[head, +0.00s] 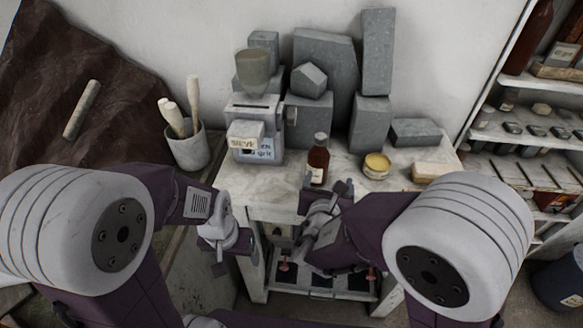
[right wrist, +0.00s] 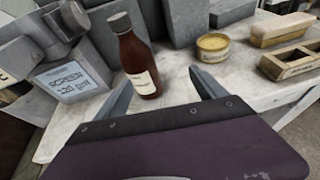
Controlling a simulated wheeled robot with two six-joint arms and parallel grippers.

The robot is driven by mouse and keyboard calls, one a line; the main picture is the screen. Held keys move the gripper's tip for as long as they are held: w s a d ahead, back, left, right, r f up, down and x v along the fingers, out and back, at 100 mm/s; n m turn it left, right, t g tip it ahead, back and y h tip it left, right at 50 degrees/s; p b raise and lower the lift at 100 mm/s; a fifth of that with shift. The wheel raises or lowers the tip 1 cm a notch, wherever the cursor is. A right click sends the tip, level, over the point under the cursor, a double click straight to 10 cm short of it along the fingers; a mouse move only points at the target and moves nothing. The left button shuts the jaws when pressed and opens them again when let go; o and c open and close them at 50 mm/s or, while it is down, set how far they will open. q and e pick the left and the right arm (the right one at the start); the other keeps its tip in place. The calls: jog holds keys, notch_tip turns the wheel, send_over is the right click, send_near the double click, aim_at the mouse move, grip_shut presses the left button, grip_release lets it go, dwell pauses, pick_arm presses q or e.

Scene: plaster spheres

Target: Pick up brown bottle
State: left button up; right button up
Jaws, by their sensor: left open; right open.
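The brown bottle (head: 318,160) stands upright on the white worktable (head: 262,200), with a pale label and a grey cap. In the right wrist view the brown bottle (right wrist: 138,62) is ahead of my fingers, nearer the left one. My right gripper (head: 328,186) is open and empty at the table's front edge, just in front of the bottle; its spread fingers also show in the right wrist view (right wrist: 160,92). I cannot tell whether a finger touches the bottle. My left gripper (head: 225,262) is open and empty, low and left of the table.
A grey machine with a screen label (head: 256,130) stands left of the bottle. A yellow tin (head: 376,166) and a brush (head: 432,172) are to the right. Grey stone blocks (head: 325,65) stand behind. A pot of mallets (head: 190,148) is at left; shelves (head: 540,130) are at right.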

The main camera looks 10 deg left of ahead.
aim_at(318, 169)
jog(key=a, duration=0.1)
jog(key=a+n, duration=0.1)
jog(key=a+y, duration=0.1)
jog(key=shift+a+r+n+t, duration=0.2)
jog(key=shift+r+n+t, duration=0.1)
jog(key=shift+w+d, duration=0.25)
jog(key=x, duration=0.3)
jog(key=shift+w+d+f+p, duration=0.15)
jog(key=shift+d+p, duration=0.1)
jog(key=shift+p, duration=0.15)
jog(key=shift+w+a, duration=0.15)
jog(key=shift+w+a+f, duration=0.1)
jog(key=shift+w, duration=0.2)
jog(key=p+x, duration=0.1)
jog(key=x, duration=0.3)
jog(key=shift+w+f, duration=0.2)
jog(key=shift+w, duration=0.05)
jog(key=shift+s, duration=0.15)
jog(key=c, duration=0.5)
pick_arm(q)
jog(key=shift+r, duration=0.95)
pick_arm(e)
jog(key=shift+r, duration=0.1)
grip_shut()
